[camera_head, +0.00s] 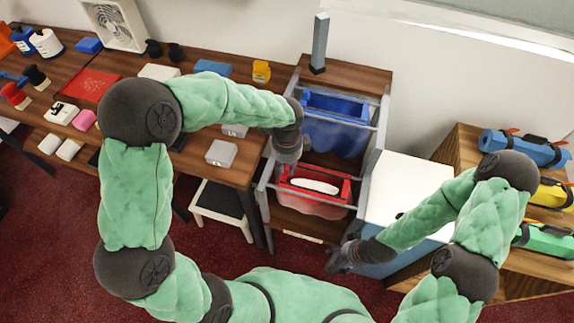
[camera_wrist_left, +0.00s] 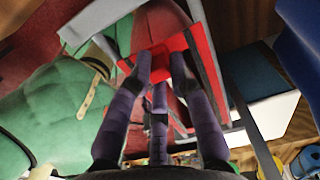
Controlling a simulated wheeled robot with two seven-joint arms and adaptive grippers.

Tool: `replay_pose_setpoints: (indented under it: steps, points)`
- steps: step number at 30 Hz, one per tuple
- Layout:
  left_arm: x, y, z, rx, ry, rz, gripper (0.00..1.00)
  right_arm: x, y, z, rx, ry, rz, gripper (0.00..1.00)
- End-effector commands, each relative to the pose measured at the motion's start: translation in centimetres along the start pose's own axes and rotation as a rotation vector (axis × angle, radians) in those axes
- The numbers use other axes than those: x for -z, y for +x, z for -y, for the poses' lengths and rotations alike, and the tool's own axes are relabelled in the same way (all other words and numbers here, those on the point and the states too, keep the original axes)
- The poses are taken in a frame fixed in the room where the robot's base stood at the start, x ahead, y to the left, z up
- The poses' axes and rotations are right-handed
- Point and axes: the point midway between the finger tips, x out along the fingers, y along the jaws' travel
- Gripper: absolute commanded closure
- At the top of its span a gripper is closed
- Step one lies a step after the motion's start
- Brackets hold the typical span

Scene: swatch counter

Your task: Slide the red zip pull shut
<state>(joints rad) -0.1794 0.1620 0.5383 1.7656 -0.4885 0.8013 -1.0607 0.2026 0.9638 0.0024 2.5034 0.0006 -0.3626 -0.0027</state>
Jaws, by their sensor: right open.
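The red pouch (camera_head: 318,206) hangs in the lower part of a grey metal rack, with red bars around its open mouth and a white oblong thing showing inside. My left gripper (camera_head: 291,155) is at the pouch's upper left end in the head view. In the left wrist view, my left fingers (camera_wrist_left: 161,66) close on a small red block, which looks like the red zip pull (camera_wrist_left: 160,62). The fingers partly cover it, and in the head view it is hidden. My right gripper (camera_head: 340,262) is open and empty, in front of and below the rack.
A blue pouch (camera_head: 338,134) hangs behind the red one, with a grey post (camera_head: 319,44) beyond it. A white-topped cabinet (camera_head: 404,190) stands right of the rack. A wooden counter (camera_head: 205,104) with small goods is at left. Rolled bags (camera_head: 524,148) lie on a shelf at right.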

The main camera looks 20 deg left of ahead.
Motion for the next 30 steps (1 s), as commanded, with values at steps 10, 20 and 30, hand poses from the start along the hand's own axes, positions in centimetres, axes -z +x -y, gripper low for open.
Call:
replay_pose_setpoints:
  steps: [10,20,30]
  points:
    - [0.6,0.0,-0.1,-0.004,0.002,0.001,1.00,0.0,-0.2,0.1,0.000,0.000,0.000,0.29]
    - [7.4,-0.1,-0.2,-0.006,0.008,0.002,1.00,-0.1,-1.9,0.7,0.000,0.000,0.000,0.29]
    - [15.2,0.0,-0.3,-0.007,0.005,0.004,1.00,-0.1,-3.6,1.3,0.000,0.000,0.000,0.29]
